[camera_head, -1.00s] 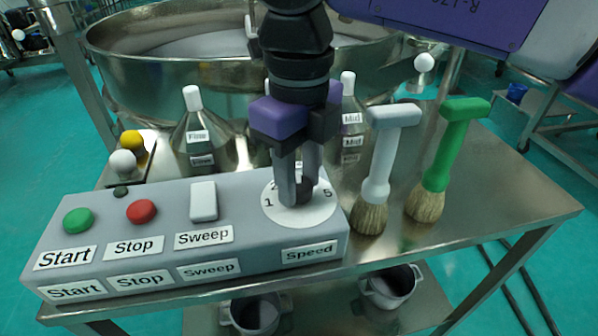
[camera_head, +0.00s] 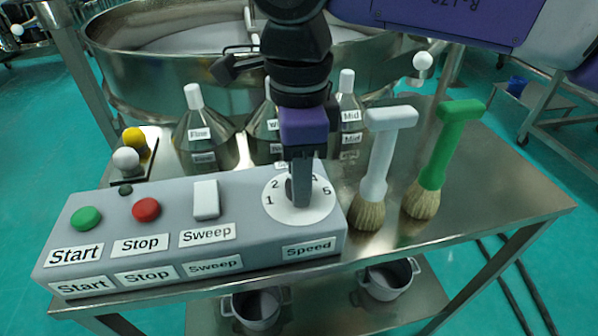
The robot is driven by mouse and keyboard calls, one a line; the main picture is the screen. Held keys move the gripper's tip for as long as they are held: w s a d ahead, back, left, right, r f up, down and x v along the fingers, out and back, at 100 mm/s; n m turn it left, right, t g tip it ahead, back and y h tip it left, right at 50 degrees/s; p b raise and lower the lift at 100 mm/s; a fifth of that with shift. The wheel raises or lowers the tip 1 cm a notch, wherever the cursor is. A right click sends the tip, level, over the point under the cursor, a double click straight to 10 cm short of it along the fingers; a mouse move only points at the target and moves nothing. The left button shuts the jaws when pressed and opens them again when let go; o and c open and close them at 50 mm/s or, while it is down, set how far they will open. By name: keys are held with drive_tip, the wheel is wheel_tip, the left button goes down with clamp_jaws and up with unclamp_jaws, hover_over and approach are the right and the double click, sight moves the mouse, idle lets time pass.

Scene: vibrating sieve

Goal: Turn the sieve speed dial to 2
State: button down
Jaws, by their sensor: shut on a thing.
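The speed dial is a dark knob (camera_head: 289,188) on a white round plate (camera_head: 284,212) at the right end of the grey control panel (camera_head: 110,210). The numbers 1, 2 and 5 show on the plate, and another is partly covered. My gripper (camera_head: 300,192) comes down from above, shut on the knob. Its fingers hide most of the knob, so I cannot tell which number it points at. The "Speed" label (camera_head: 309,248) is in front of the dial.
A green Start button (camera_head: 86,218), red Stop button (camera_head: 146,209) and white Sweep switch (camera_head: 206,199) are left of the dial. White-handled (camera_head: 378,160) and green-handled (camera_head: 441,150) brushes stand close on the right. Labelled metal cones and the large sieve bowl (camera_head: 180,75) are behind.

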drive_tip(key=shift+n, duration=0.5)
drive_tip(key=c, duration=0.9)
unclamp_jaws()
wheel_tip(320, 180, up, 8)
drive_tip(key=shift+f, duration=0.1)
